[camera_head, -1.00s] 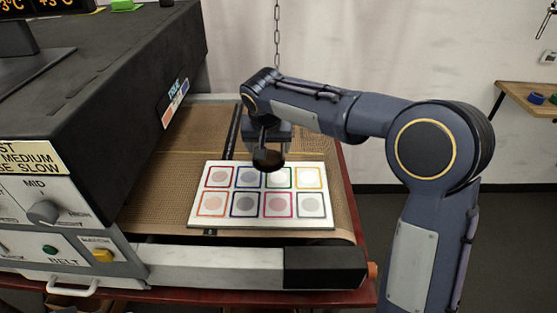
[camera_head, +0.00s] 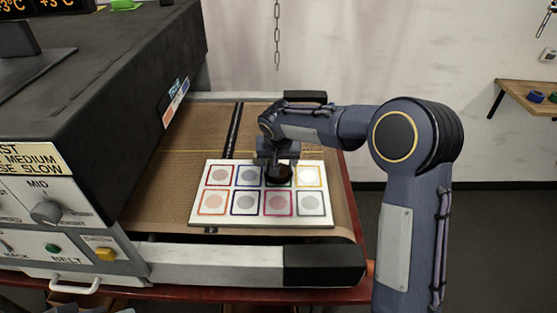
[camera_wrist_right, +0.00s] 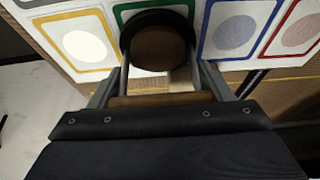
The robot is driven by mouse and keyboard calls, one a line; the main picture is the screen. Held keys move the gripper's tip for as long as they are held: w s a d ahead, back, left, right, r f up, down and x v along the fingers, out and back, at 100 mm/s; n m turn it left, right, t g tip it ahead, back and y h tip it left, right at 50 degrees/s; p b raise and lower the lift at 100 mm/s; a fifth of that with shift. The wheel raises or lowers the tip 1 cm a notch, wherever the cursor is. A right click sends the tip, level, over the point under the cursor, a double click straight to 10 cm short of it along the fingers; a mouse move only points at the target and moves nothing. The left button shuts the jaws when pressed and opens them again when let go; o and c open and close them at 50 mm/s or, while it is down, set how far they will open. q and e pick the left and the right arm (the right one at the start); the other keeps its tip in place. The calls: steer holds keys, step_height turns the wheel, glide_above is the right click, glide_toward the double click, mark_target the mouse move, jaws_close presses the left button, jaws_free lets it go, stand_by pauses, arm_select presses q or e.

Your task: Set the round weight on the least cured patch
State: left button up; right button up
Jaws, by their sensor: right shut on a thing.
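A white board (camera_head: 212,222) holds two rows of round patches in coloured square frames. My right gripper (camera_head: 278,163) is shut on a dark round weight (camera_head: 279,175) with a brown top. The weight covers most of the green-framed patch in the back row; whether it touches the board I cannot tell. In the right wrist view the weight (camera_wrist_right: 159,48) sits between the fingers, inside the green frame (camera_wrist_right: 121,12). The pale yellow-framed patch (camera_head: 308,175) lies right of it, and the blue-framed patch (camera_head: 248,175) left. My left gripper is out of view.
The board lies on a brown mesh belt (camera_head: 165,205) that runs out of a black dryer (camera_head: 120,85) at left. A white rail (camera_head: 215,266) edges the belt in front. A chain (camera_head: 277,40) hangs behind. A wooden shelf (camera_head: 525,98) is at far right.

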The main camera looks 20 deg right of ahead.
steer(key=shift+f, duration=0.1)
steer(key=o, duration=1.6)
steer(key=shift+c, duration=0.2)
